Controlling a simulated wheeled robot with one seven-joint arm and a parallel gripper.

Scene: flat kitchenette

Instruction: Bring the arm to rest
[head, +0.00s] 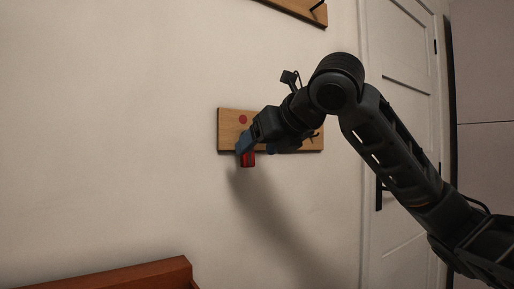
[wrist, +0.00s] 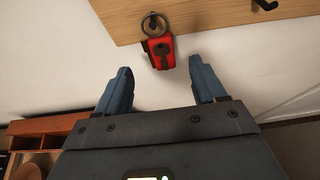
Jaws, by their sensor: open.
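My gripper (head: 263,144) is in front of a wooden wall board (head: 283,119) in the head view, with my arm reaching in from the lower right. In the wrist view my gripper (wrist: 160,68) has its two blue fingers wide apart with nothing between them. A red fob with a dark ring (wrist: 159,49) hangs at the board (wrist: 205,12), just beyond the fingertips and apart from them. In the head view the red fob (head: 248,160) shows below the board's edge, partly hidden by a finger.
A second wooden board (head: 297,9) is higher on the wall. A white door (head: 400,95) with a dark handle is on the right. Reddish-brown wooden furniture (head: 150,275) stands at lower left. The wall left of the board is bare.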

